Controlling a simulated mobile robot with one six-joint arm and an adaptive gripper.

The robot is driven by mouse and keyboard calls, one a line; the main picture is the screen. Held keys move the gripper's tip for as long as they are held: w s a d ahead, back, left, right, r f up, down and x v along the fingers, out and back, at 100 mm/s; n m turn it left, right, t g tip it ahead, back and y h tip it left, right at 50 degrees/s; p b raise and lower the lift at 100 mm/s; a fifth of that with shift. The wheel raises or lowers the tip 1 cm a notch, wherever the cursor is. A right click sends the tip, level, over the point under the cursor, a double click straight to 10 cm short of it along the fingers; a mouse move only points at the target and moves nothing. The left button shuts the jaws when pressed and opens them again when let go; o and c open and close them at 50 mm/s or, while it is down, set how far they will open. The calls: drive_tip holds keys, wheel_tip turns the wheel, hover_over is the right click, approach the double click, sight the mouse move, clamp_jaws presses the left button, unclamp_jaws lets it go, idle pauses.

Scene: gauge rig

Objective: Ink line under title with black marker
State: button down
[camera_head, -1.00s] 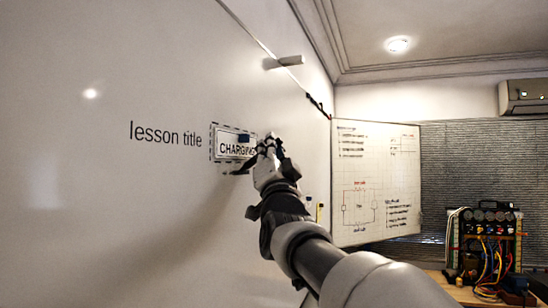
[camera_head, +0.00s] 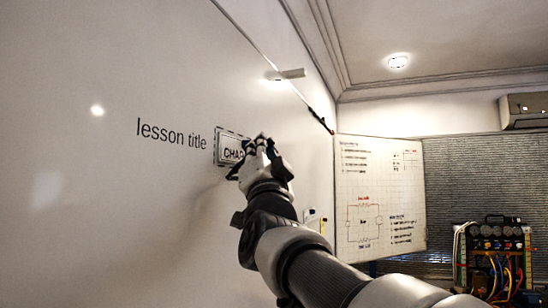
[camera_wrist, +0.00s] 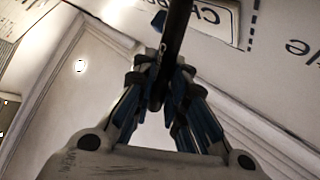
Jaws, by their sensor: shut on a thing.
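The title card (camera_head: 229,150) sits on the whiteboard inside a dashed outline, right of the printed words "lesson title" (camera_head: 171,134). Only the first letters of its black capitals show; my gripper (camera_head: 262,146) covers its right part. In the wrist view my gripper (camera_wrist: 160,80) is shut on the black marker (camera_wrist: 176,30), which runs up out of the frame. The card (camera_wrist: 213,14) shows upside down behind the marker, with a small blue piece (camera_wrist: 159,20) nearby. The marker's tip is out of the wrist view, so I cannot tell whether it touches the board. No inked line is clearly visible.
A pale ledge-like piece (camera_head: 286,74) sticks out at the whiteboard's upper edge. A second board with a circuit drawing (camera_head: 378,195) stands behind, right of my arm. A rig with coloured cables (camera_head: 492,255) stands at lower right.

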drive_tip(key=shift+s+a, duration=0.15)
drive_tip(key=shift+s, duration=0.15)
drive_tip(key=s+d+b, duration=0.2)
drive_tip(key=d+b, duration=0.3)
drive_tip(key=shift+d, duration=0.35)
drive_tip(key=d+b, duration=0.1)
drive_tip(key=s+d+b, duration=0.1)
drive_tip(key=shift+d, duration=0.4)
